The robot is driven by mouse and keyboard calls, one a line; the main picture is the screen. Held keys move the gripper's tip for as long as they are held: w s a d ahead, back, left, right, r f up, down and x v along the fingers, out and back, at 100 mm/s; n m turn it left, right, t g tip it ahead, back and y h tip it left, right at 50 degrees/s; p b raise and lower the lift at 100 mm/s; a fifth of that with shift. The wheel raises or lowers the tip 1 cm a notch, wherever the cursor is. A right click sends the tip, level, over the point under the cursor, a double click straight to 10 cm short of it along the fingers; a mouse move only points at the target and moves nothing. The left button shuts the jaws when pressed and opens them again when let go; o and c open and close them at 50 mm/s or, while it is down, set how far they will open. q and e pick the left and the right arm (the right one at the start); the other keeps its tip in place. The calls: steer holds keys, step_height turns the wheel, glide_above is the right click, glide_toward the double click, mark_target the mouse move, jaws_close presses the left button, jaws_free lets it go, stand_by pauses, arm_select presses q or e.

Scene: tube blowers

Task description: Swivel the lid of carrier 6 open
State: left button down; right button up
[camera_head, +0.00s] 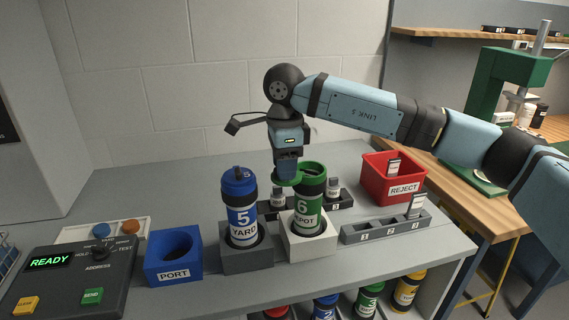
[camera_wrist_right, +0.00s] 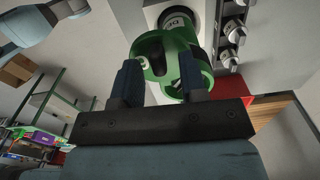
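Carrier 6 (camera_head: 307,212), a green canister with a white label "6 DEPOT", stands upright in a pale square holder (camera_head: 312,246). Its top shows as a green ring (camera_head: 313,169). A flat green lid piece (camera_head: 286,181) sticks out to the left of that ring, so the lid looks turned partly off the top. My right gripper (camera_head: 288,178) points down at this lid piece. In the right wrist view its two dark fingers (camera_wrist_right: 160,75) stand apart over the green lid (camera_wrist_right: 152,45), with dark gaps around it; firm contact cannot be made out. My left gripper is out of view.
Carrier 5 (camera_head: 240,212), blue and capped, stands close left in a grey holder (camera_head: 246,260). A blue PORT block (camera_head: 173,256) and a control panel (camera_head: 70,280) reading READY lie further left. A grey slotted rack (camera_head: 385,230) and a red REJECT bin (camera_head: 395,178) are on the right.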

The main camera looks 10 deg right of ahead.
step_height(320, 180, up, 14)
stand_by(0.7)
steer(key=shift+f, duration=0.15)
